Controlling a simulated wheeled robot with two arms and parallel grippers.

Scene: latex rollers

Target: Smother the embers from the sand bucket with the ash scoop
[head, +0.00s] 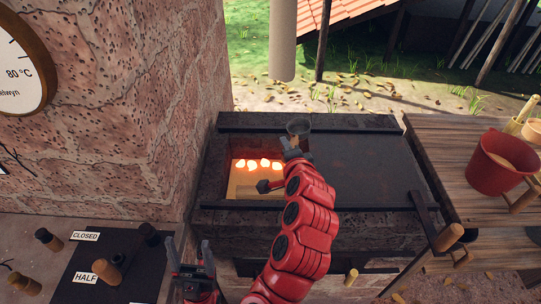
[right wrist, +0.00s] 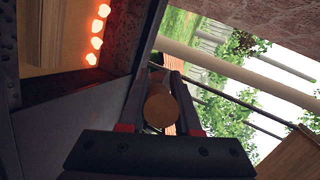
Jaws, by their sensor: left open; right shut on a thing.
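The glowing orange embers (head: 258,163) lie in a row inside the opening of a dark firebox (head: 210,172); they also show at the upper left of the right wrist view (right wrist: 97,35). My right gripper (head: 291,148) is above the opening's right edge, shut on the wooden handle (right wrist: 161,107) of the ash scoop. The red sand bucket (head: 490,176), with tan sand inside, stands on the wooden table at right. My left gripper (head: 190,262) is open and empty at lower left.
A dark lid (head: 365,165) covers the firebox's right part. A brick wall (head: 130,100) rises at left, near a board (head: 120,262) with CLOSED and HALF labels and knobs. A grey post (head: 283,40) hangs behind. The wooden table (head: 440,150) adjoins at right.

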